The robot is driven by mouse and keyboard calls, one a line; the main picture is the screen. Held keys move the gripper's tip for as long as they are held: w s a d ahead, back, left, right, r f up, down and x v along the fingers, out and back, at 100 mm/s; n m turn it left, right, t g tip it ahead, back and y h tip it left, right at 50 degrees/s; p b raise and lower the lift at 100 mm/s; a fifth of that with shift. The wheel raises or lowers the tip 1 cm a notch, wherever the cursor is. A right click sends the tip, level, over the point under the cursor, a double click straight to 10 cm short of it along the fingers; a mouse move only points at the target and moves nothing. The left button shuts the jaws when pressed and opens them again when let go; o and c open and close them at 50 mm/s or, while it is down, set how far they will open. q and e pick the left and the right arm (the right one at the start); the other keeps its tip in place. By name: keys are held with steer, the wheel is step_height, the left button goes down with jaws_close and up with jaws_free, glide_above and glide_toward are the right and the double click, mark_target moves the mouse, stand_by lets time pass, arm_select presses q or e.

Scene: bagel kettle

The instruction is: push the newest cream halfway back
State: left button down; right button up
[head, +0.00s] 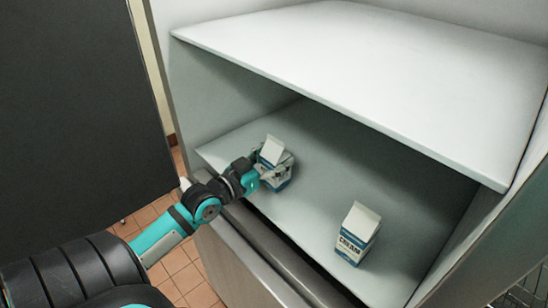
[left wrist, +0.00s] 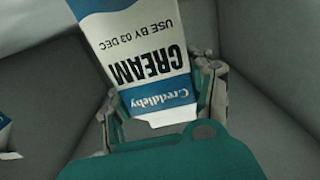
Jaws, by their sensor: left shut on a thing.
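A white and blue cream carton (head: 272,150) stands upright at the left of the lower shelf (head: 320,150), near its front edge. In the left wrist view its label (left wrist: 150,55) reads "CREAM", "Creddleby" and "USE BY 03 DEC". My left gripper (head: 270,176) is shut on this carton, with a finger on each side. I cannot tell whether its base touches the shelf. A second cream carton (head: 357,235) stands apart at the right, near the front; its date is not readable. Part of it shows at the left edge of the left wrist view (left wrist: 6,135).
An upper white shelf (head: 370,65) hangs over the lower one and limits height. Cabinet walls close the left and right sides. A dark door panel (head: 75,110) stands open at the left. The lower shelf is clear behind and between the cartons.

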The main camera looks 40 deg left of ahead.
arm_select(q)
steer(key=shift+w, duration=1.25)
steer(key=shift+w+d+r, duration=0.1)
steer(key=shift+w+d, duration=0.15)
steer(key=shift+w, duration=0.6)
steer(key=shift+w+d+b, duration=0.2)
steer(key=shift+w+b, duration=0.25)
steer(key=shift+w, duration=1.2)
steer(key=shift+w+d+b, duration=0.2)
steer(key=shift+w+b, duration=0.1)
steer(key=shift+w, duration=0.95)
steer(key=shift+w+d+b, duration=0.15)
steer(key=shift+w+b, duration=0.1)
steer(key=shift+w, duration=1)
steer(key=shift+w+d+b, duration=0.2)
steer(key=shift+w+b, duration=0.25)
steer(key=shift+w, duration=0.8)
steer(key=shift+w+d+b, duration=0.15)
steer(key=shift+w+b, duration=0.25)
steer(key=shift+w, duration=0.85)
steer(key=shift+w+d+b, duration=0.2)
steer(key=shift+w+b, duration=0.45)
steer(key=shift+w, duration=0.85)
steer(key=shift+f, duration=0.35)
